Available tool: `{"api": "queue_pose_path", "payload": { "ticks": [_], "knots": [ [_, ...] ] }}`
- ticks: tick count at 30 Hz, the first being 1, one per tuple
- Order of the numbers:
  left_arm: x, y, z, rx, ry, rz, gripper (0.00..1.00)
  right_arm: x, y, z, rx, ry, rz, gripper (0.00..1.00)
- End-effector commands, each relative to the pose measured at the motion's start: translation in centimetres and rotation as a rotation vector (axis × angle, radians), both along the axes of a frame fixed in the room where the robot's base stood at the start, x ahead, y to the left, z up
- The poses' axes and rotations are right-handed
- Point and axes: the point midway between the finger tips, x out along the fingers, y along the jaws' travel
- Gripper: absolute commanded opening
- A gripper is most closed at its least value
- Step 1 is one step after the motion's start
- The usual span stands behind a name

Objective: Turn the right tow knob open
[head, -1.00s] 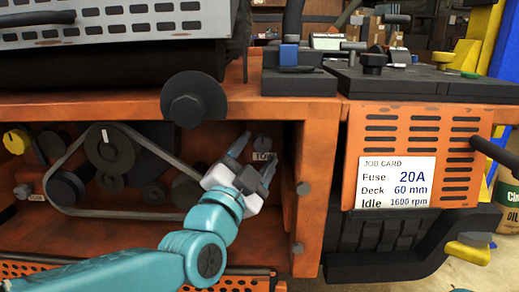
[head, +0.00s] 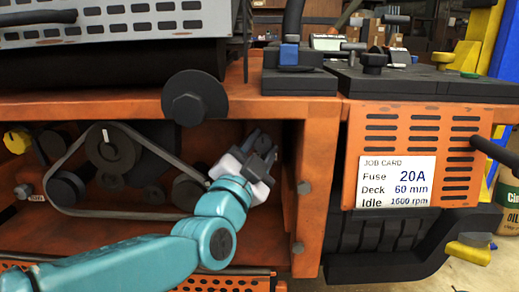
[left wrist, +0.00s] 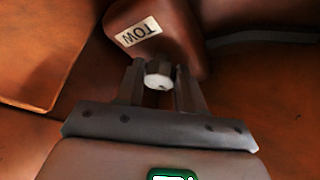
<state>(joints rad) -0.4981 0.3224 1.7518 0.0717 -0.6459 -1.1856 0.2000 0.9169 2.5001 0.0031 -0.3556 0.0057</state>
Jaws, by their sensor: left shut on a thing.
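The right tow knob (left wrist: 159,76) shows in the left wrist view as a small grey knob with a pale end, below a white TOW label (left wrist: 138,32). My left gripper (left wrist: 157,84) is shut on it, with one dark finger on each side. In the head view my left gripper (head: 262,148) reaches into the right end of the orange bay, and its fingers hide the knob and label there. I cannot tell how far the knob is turned. My right gripper is not in view.
A belt (head: 120,212) and several dark pulleys fill the bay left of my gripper. The orange frame post (head: 312,190) stands close on the right. A large black disc (head: 194,98) hangs above my arm. Another small grey knob (head: 23,191) sits at far left.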

Motion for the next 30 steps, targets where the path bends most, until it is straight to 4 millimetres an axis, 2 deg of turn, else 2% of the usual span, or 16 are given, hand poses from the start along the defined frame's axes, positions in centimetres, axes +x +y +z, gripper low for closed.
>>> {"api": "queue_pose_path", "payload": {
  "ticks": [15, 30],
  "knots": [
    [0.0, -0.3, -0.5, -0.340, -0.001, -0.001, 0.07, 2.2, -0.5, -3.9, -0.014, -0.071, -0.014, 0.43],
    [0.0, -0.4, -0.3, -0.573, 0.000, 0.000, 0.07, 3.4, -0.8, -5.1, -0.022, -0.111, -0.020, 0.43]
  ]
}}
